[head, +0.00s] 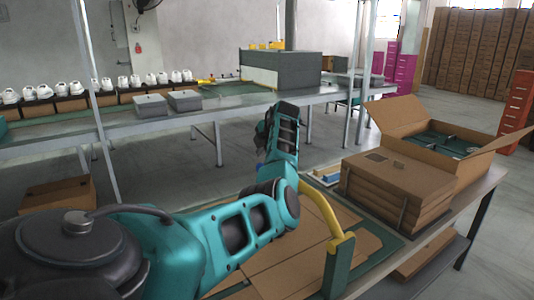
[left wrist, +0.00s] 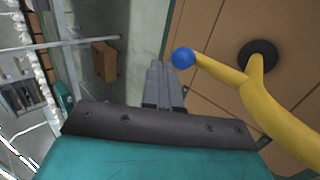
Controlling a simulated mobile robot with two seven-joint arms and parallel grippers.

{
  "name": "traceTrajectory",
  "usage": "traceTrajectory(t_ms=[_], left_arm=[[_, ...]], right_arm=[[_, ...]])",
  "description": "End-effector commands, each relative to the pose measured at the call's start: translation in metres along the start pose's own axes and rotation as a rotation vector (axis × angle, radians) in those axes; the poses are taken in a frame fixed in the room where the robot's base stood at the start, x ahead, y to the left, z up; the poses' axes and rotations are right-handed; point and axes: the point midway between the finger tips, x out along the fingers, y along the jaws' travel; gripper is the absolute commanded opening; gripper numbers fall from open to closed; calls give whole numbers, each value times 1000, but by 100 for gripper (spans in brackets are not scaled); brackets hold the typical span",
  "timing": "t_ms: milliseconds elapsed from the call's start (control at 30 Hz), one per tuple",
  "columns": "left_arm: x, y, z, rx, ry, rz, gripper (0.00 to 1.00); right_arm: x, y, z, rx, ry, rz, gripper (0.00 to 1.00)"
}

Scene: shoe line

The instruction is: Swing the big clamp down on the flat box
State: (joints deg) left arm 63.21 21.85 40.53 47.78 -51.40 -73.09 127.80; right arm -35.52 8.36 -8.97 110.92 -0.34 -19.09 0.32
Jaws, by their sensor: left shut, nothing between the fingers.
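The big clamp (head: 322,208) is a yellow bent arm on a green post at the near edge of the table, and it slants upward in the head view. In the left wrist view the clamp (left wrist: 232,75) has a blue ball knob (left wrist: 183,58) at its end and a round black pad (left wrist: 258,57) over brown cardboard. I cannot tell whether the pad touches it. The flat box (head: 285,255) lies on the table, partly hidden by my left arm. My left gripper (left wrist: 161,66) is shut and empty, close beside the blue knob. In the head view its fingertips are hidden behind the wrist.
A stack of flat cartons (head: 395,190) and an open carton (head: 465,165) stand on the table at right. Across the aisle, a long bench (head: 150,120) carries white shoes and grey boxes.

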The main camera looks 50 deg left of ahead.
Motion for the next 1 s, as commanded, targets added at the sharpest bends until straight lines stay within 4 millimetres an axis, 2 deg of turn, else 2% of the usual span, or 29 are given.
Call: traceTrajectory(t_ms=[67, 200, 400, 500, 700, 1000], left_arm=[[-9, 14, -3, -4, -4, 7, 0], [-39, 29, -2, -8, -9, 11, 0], [-74, 48, -1, -5, -8, 11, 0], [-86, 54, -1, -5, -7, 11, 0], [-95, 59, -2, -4, -5, 11, 0], [-95, 60, -2, -4, -5, 12, 0]], right_arm=[[-6, 0, -8, 0, 0, 0, 43], [-4, 0, -7, 0, 3, 0, 43], [-6, -5, -5, 8, -2, -6, 43], [-6, -6, -5, 10, -3, -7, 43], [-6, -6, -5, 9, -4, -8, 43], [-6, -5, -5, 7, -5, -8, 43]])
